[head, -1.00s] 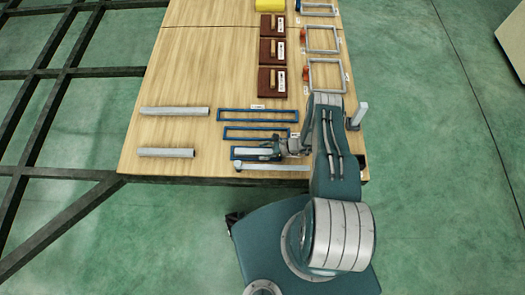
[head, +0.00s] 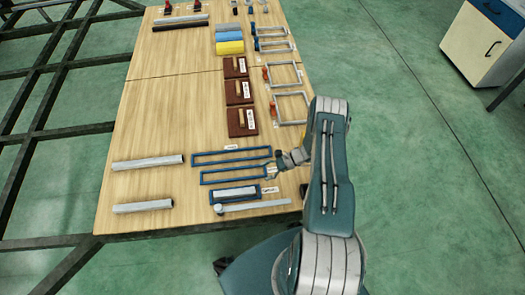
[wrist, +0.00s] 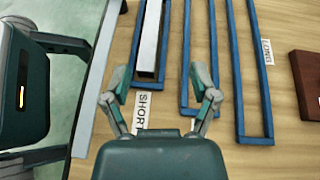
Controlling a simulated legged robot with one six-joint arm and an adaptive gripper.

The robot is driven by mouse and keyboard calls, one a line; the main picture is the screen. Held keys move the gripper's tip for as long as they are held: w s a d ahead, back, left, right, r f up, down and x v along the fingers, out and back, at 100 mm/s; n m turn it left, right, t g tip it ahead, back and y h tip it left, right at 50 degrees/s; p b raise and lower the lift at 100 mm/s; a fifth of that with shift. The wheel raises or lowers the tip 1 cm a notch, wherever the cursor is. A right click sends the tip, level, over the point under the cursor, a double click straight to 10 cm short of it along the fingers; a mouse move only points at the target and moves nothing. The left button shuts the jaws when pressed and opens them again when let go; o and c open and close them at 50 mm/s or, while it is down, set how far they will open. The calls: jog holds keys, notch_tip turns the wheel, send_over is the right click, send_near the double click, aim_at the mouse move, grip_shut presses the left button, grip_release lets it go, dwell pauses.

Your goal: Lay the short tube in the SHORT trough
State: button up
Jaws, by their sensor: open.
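The short tube (head: 235,193), a light grey square bar, lies lengthwise inside the blue-rimmed SHORT trough (head: 212,204). In the wrist view, the tube (wrist: 149,38) sits between the trough's two blue rails, its near end just inside the end rail (wrist: 149,84); its far end is cut off. The SHORT label (wrist: 140,108) lies on the table beyond that end rail. My gripper (head: 270,170) is open and empty, near the right ends of the troughs and apart from the tube. In the wrist view, the fingers of my gripper (wrist: 161,90) are spread wide.
Two longer blue troughs (head: 230,157) (head: 232,176) lie beside the SHORT one. Two grey tubes (head: 148,163) (head: 142,206) lie at left. A thin grey bar (head: 258,206) lies along the front edge. Brown blocks (head: 241,122) and grey frames (head: 290,107) stand farther back.

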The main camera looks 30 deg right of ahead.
jog(key=w+a+r+n+g+h, duration=0.15)
jog(key=r+n, duration=0.25)
jog(key=r, duration=0.8)
jog(key=a+r+n+g+h, duration=0.1)
jog(key=a+r+n+h, duration=0.15)
jog(key=r, duration=0.95)
jog(key=w+a+r+n+g+h, duration=0.15)
jog(key=r+n, duration=0.25)
jog(key=r, duration=0.9)
jog(key=s+a+r+n+t+h, duration=0.2)
jog(key=s+a+r+n+h, duration=0.25)
jog(key=s+r, duration=0.65)
jog(key=s+a+r+n+t+h, duration=0.1)
jog(key=s+r+n+t+h, duration=0.1)
jog(key=s+r+n+t, duration=0.2)
jog(key=s+r, duration=0.3)
jog(key=s, duration=0.5)
jog(key=shift+a+r+n+t, duration=0.2)
jog(key=shift+a+n+t, duration=0.1)
jog(key=shift+n, duration=0.1)
